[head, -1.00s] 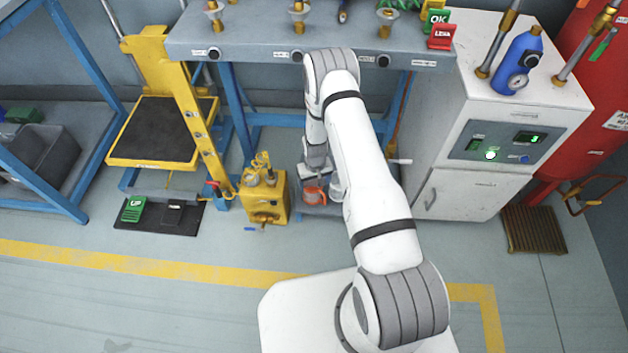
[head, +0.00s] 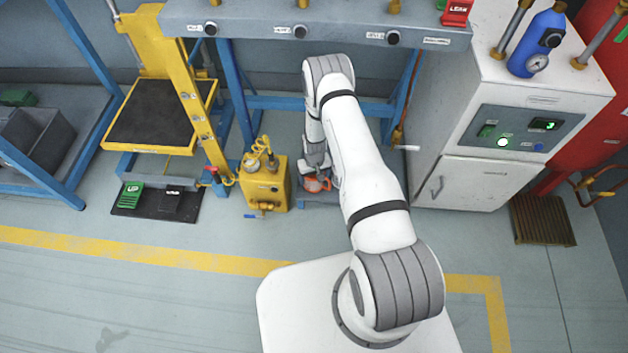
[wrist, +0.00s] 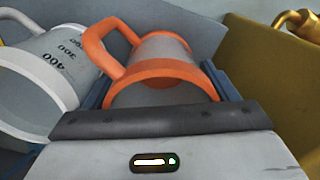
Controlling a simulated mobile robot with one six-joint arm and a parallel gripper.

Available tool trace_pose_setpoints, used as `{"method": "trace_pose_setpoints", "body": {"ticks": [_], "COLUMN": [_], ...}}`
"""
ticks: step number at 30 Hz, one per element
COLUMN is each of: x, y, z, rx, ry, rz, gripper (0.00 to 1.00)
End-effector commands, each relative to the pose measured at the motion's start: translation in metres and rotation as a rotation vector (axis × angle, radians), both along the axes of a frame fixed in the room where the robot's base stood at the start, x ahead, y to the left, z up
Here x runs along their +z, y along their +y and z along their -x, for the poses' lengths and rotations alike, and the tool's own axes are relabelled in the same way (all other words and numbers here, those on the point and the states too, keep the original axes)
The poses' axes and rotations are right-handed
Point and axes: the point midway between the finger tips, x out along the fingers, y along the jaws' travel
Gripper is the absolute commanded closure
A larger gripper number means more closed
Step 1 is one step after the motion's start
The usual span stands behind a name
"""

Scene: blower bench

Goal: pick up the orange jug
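The orange jug (wrist: 158,75) has a grey body with an orange rim and handle. It fills the middle of the wrist view, its handle toward the upper left. In the head view the orange jug (head: 317,185) shows low under the bench, partly covered by my gripper (head: 314,178). My gripper is open, with a dark blue finger on each side of the jug. Firm contact is not visible, and the jug's lower part is hidden by the gripper body.
A pale jug (wrist: 45,70) with printed numbers stands close left of the orange jug. A yellow can (head: 265,188) stands to the left; its side also shows in the wrist view (wrist: 262,75). A white cabinet (head: 470,185) is at right. The bench (head: 350,22) is overhead.

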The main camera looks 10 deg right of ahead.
Motion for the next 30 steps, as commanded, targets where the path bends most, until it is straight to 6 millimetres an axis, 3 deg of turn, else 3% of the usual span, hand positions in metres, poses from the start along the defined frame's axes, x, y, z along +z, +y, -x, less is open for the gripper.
{"method": "trace_pose_setpoints", "body": {"ticks": [4,15,25,30], "x": [0.007,0.009,0.013,0.028], "y": [-0.003,-0.004,-0.004,-0.004], "z": [-0.002,-0.003,-0.003,-0.004], "rx": [-0.005,-0.007,-0.007,-0.007], "ry": [-0.005,-0.006,-0.007,-0.008], "rz": [0.001,0.000,0.000,0.000], "gripper": [0.22,0.52,0.53,0.53]}}
